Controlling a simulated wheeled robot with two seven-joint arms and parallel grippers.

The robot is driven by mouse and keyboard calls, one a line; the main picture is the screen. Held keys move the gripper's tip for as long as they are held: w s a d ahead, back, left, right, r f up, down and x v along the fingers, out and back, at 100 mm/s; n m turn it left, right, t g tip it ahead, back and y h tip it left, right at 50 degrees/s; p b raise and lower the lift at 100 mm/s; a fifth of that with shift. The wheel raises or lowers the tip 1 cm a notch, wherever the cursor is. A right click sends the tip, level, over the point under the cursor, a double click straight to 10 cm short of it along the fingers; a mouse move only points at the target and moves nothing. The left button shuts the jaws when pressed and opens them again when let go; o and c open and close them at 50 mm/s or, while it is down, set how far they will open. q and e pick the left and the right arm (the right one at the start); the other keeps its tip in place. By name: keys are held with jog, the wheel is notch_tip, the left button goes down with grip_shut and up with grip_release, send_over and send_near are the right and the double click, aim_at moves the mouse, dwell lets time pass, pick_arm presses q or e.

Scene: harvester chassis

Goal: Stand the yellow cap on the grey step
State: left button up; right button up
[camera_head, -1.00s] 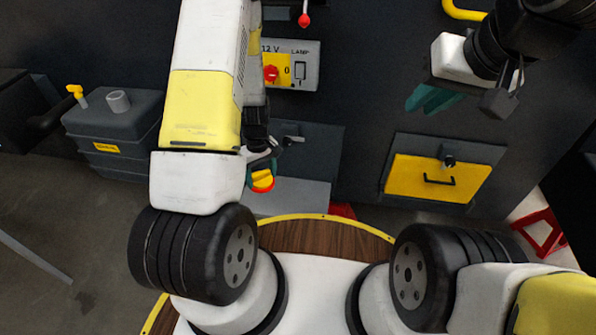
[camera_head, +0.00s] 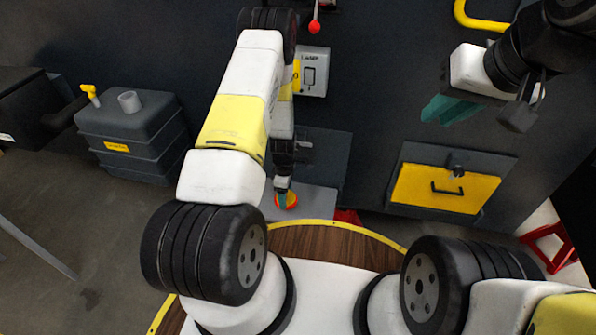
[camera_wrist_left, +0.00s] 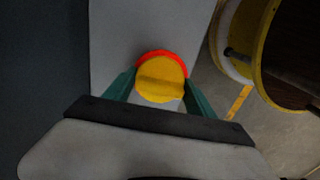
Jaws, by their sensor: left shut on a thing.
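The yellow cap (camera_wrist_left: 161,80) with a red-orange rim is between the two green fingers of my left gripper (camera_wrist_left: 160,95), which is shut on it. In the head view the cap (camera_head: 287,200) shows below my left gripper (camera_head: 284,188), over the grey step (camera_head: 312,198). The grey step (camera_wrist_left: 125,35) lies behind the cap in the wrist view. I cannot tell whether the cap touches the step. My right gripper (camera_head: 450,108), with green fingers, is raised at the upper right, away from the step; its finger gap is unclear.
A grey tank (camera_head: 135,140) with a yellow tap stands at the left. A yellow drawer panel (camera_head: 445,188) is on the dark chassis to the right. A switch box (camera_head: 313,72) is above the step. My round wooden base edge lies just in front of the step.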

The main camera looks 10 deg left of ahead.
aim_at(291, 196)
pick_arm(q)
jog(key=shift+w+d+f, duration=0.1)
jog(key=shift+w+d, duration=0.15)
jog(key=shift+w, duration=0.3)
jog(key=shift+w+d, duration=0.25)
jog(key=shift+w, duration=0.3)
jog(key=shift+w+d+f, duration=0.1)
jog(key=shift+w+f, duration=0.1)
jog(key=shift+w, duration=0.05)
jog(key=shift+f, duration=1.6)
jog(key=o, duration=1.5)
jog(key=shift+f, duration=0.1)
jog(key=shift+c, duration=0.2)
notch_tip(291, 196, up, 12)
jog(key=shift+r, duration=0.15)
